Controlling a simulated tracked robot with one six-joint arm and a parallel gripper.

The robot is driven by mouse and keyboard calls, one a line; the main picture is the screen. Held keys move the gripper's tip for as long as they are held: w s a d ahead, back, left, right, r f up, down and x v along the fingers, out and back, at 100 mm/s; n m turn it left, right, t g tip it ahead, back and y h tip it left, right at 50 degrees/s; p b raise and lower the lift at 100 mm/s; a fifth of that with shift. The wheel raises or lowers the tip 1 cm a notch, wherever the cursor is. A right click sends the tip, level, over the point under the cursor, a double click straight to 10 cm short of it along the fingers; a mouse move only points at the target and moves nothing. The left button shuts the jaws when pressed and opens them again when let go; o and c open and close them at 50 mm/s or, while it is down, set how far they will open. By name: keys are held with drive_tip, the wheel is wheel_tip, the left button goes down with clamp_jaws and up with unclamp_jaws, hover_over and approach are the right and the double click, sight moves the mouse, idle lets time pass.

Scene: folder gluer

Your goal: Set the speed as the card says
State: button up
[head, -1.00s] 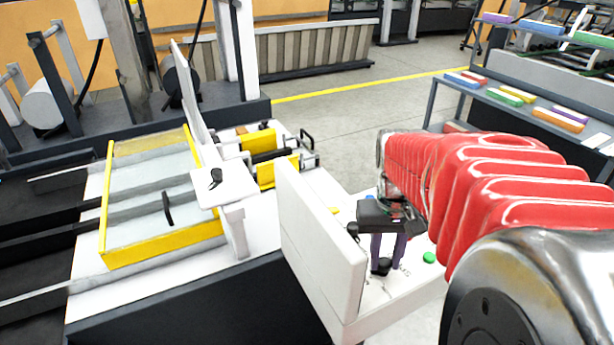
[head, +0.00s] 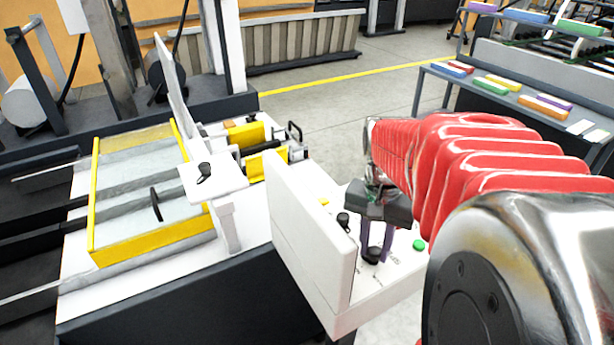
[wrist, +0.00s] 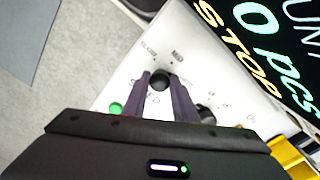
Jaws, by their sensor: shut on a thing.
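A white control panel (head: 385,290) stands in front of me, with a dark round knob (head: 374,256) near its middle. The knob also shows in the wrist view (wrist: 160,80), between the two purple fingers of my gripper (wrist: 161,90). My gripper (head: 375,245) points down at the panel and is shut on this knob. A dark display (wrist: 260,45) shows "0 pcs" and "STOP". I cannot make out a speed card.
The white back of an upright screen (head: 305,230) rises close left of my gripper. A small white stand with a black lever (head: 204,172) and a yellow-framed feed bed (head: 150,240) lie further left. A grey shelf with coloured boxes (head: 500,92) stands at the back right.

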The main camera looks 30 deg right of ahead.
sight(372, 252)
drive_tip(key=shift+s+a+f, duration=0.1)
drive_tip(key=shift+s+f, duration=0.05)
drive_tip(key=o, duration=1)
drive_tip(key=shift+o, duration=0.2)
wheel_tip(372, 252, up, 14)
drive_tip(key=shift+w+a, duration=0.15)
drive_tip(key=shift+w, duration=0.1)
